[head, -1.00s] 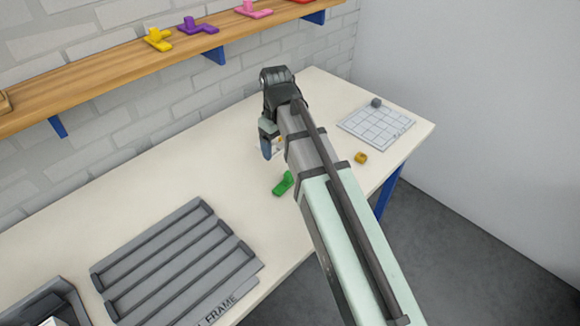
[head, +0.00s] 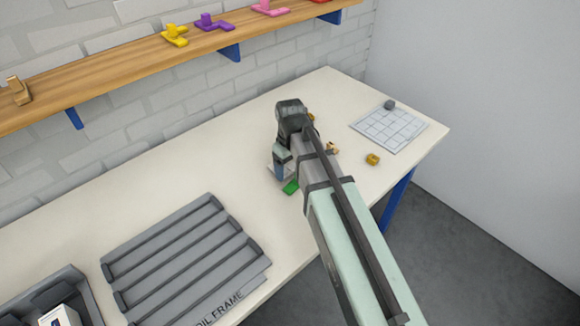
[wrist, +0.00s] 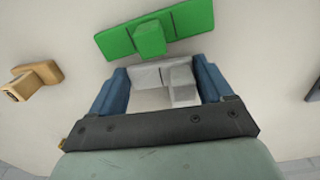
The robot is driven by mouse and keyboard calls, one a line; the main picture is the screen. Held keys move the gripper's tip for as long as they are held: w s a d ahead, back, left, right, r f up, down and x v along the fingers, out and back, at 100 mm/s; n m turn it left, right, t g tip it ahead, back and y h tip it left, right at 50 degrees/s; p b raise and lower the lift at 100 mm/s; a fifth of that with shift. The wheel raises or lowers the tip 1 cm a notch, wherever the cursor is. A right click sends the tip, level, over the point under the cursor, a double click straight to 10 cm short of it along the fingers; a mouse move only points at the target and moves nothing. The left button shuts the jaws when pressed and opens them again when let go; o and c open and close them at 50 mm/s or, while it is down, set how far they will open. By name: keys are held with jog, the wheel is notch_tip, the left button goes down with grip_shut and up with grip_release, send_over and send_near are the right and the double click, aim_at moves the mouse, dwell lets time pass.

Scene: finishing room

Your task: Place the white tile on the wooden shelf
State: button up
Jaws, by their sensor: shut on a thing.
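The white tile (wrist: 149,76), with a raised block on it, sits between the two blue fingers of my gripper (wrist: 160,86) in the wrist view. My gripper is shut on it. In the head view my gripper (head: 281,172) is low over the table beside the green tile, and my arm hides most of the white tile. Whether the white tile touches the table is unclear. The wooden shelf (head: 130,66) runs along the brick wall at the upper left, above the table.
Yellow (head: 175,36), purple (head: 213,22) and pink (head: 270,8) pieces stand on the shelf; a wooden piece (head: 18,91) is at its left. The green tile (wrist: 150,38) lies just beyond my fingers. A grey slotted rack (head: 185,258) and gridded mat (head: 390,130) lie on the table.

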aim_at(290, 171)
jog(key=shift+f, duration=0.3)
jog(key=o, duration=1.1)
notch_tip(290, 171, up, 12)
jog(key=shift+f, duration=0.25)
jog(key=shift+r, duration=0.2)
jog(key=shift+c, duration=0.2)
jog(key=shift+r, duration=0.2)
jog(key=shift+c, duration=1)
